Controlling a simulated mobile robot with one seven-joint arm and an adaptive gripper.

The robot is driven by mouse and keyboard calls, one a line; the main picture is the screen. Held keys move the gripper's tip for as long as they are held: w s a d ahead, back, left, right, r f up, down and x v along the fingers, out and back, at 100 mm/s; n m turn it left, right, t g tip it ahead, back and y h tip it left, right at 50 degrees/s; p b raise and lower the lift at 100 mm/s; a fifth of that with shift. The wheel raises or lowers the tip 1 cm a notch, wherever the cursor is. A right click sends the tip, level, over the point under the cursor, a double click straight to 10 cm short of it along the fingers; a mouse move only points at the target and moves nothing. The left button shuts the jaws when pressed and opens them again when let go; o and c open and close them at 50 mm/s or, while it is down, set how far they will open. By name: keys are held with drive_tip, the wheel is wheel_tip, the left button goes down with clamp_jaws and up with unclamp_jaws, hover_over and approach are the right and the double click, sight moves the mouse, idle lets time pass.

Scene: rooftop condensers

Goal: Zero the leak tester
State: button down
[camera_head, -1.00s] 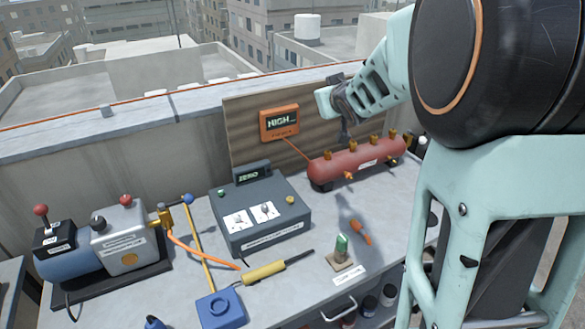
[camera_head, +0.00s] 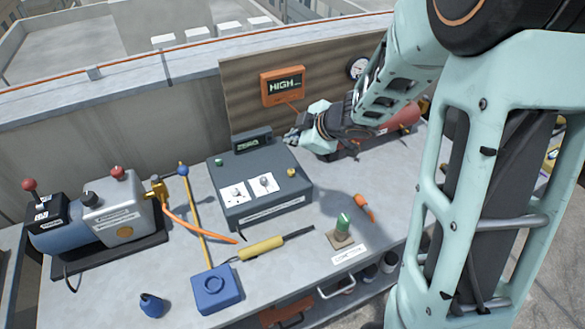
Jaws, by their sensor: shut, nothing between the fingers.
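A dark grey instrument box (camera_head: 262,205) stands mid-bench. It has a small raised display (camera_head: 251,144) that seems to read ZERO, a green button (camera_head: 219,162), a yellow button (camera_head: 291,172) and two white picture panels on top. The label on its front is too small to read, so I cannot tell for sure that it is the leak tester. My gripper (camera_head: 291,139) is shut and empty, pointing left, near the box's back right corner and right of the display. I cannot tell how high above the box it is. An orange display (camera_head: 282,86) on the board behind reads HIGH.
A red cylinder (camera_head: 402,119) lies behind my arm, partly hidden. A pump (camera_head: 119,215) stands at left. A yellow-handled wand (camera_head: 262,248), a blue block (camera_head: 217,290) and a green-topped piece (camera_head: 343,225) are in front. A grey-brown board (camera_head: 235,100) stands behind.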

sight(292, 172)
wheel_tip(292, 172, down, 8)
drive_tip(key=b, duration=0.8)
drive_tip(key=shift+f+b, duration=0.45)
idle(1.0)
drive_tip(key=shift+f, duration=0.4)
drive_tip(key=shift+f+b, duration=0.5)
drive_tip(key=shift+b, duration=0.05)
idle(0.5)
drive_tip(key=shift+r, duration=0.15)
drive_tip(key=shift+r+p, duration=0.8)
drive_tip(key=shift+p, duration=0.25)
drive_tip(key=shift+r, duration=0.1)
